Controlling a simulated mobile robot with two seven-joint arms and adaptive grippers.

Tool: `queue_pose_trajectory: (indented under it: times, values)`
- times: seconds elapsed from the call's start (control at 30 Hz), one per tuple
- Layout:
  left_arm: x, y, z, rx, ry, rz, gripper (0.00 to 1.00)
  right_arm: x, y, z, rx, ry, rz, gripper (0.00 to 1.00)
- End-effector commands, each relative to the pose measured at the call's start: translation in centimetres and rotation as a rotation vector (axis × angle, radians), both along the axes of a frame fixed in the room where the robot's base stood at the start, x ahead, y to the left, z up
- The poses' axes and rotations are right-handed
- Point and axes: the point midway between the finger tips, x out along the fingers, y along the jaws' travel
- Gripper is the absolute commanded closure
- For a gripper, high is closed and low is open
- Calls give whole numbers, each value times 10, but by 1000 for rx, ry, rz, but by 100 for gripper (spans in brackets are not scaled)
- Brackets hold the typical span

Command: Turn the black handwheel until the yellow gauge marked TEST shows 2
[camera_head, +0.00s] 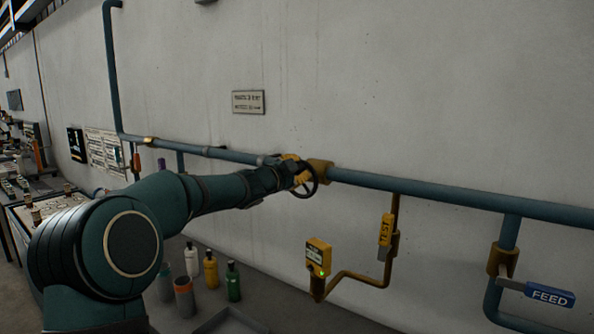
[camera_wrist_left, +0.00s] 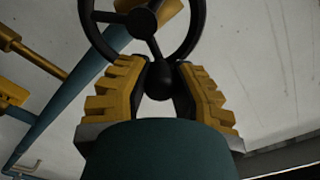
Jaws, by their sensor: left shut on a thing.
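The black handwheel (camera_head: 315,182) sits on the yellow valve body (camera_head: 322,170) on the blue wall pipe. My left gripper (camera_head: 296,176) is at the wheel, its arm reaching in from the left. In the left wrist view, its yellow ribbed fingers (camera_wrist_left: 161,78) are shut on a black knob at the near side of the handwheel (camera_wrist_left: 196,30). A yellow tag marked TEST (camera_head: 386,230) hangs on a thin yellow pipe to the lower right. A yellow box with a small display and green light (camera_head: 319,257) stands at that pipe's other end; its reading is too small to tell.
Several bottles, including a green one (camera_head: 233,282), stand below my arm. A sign (camera_head: 249,102) is on the wall. The wall around the wheel is mostly clear.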

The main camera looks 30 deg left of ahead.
Motion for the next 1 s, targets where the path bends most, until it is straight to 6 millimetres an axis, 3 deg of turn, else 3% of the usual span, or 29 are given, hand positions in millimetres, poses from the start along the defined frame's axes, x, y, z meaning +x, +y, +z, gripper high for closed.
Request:
queue_pose_trajectory:
  times: [0.17,0.2,0.27,0.67,0.87,1.0]
  values:
    - [0,1,-5,-1,11,3,100,0,0,0,0,0,0,100]
    - [1,1,-5,-2,11,3,65,0,0,0,0,0,0,100]
    - [0,1,-5,-1,9,3,44,0,0,0,0,0,0,100]
    - [-4,1,-1,-2,1,2,43,0,0,0,0,-1,0,100]
    - [-31,3,0,-2,2,2,43,0,0,0,0,0,0,100]
    - [-60,6,0,-3,1,3,43,0,0,0,0,0,0,100]
